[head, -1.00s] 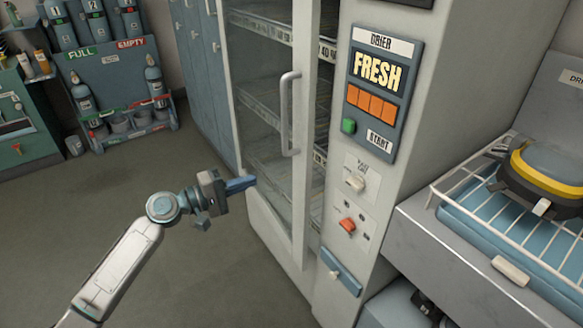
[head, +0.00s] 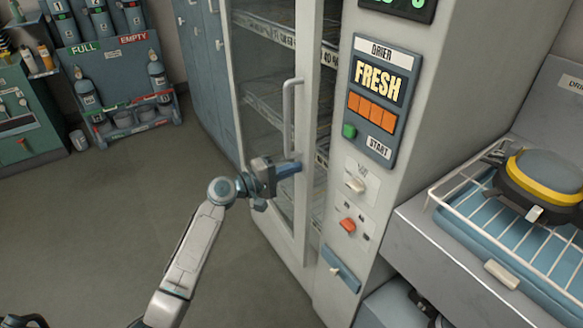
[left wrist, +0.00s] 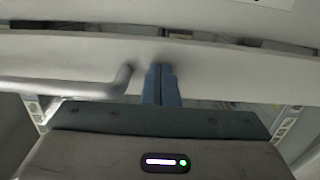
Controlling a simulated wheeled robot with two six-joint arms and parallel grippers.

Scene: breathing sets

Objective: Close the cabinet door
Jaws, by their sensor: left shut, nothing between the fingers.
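The cabinet door (head: 302,205) is a tall glass door in a pale frame. It stands ajar, with a strip of the shelved interior showing between its right edge and the drier panel. Its upright handle (head: 289,118) is near that edge. My left gripper (head: 292,168) is shut and empty, with its blue fingers in front of the door frame just below the handle. In the left wrist view, the shut blue fingers (left wrist: 160,84) reach the pale door frame (left wrist: 215,82), right of the handle (left wrist: 85,88). I cannot tell whether they touch it. My right gripper is not in view.
The drier control panel (head: 380,100) is right of the door. A counter with a wire rack (head: 500,230) and a yellow-black device (head: 545,180) juts out at the right. A bottle rack (head: 120,85) stands at the back left. The floor (head: 110,220) at left is clear.

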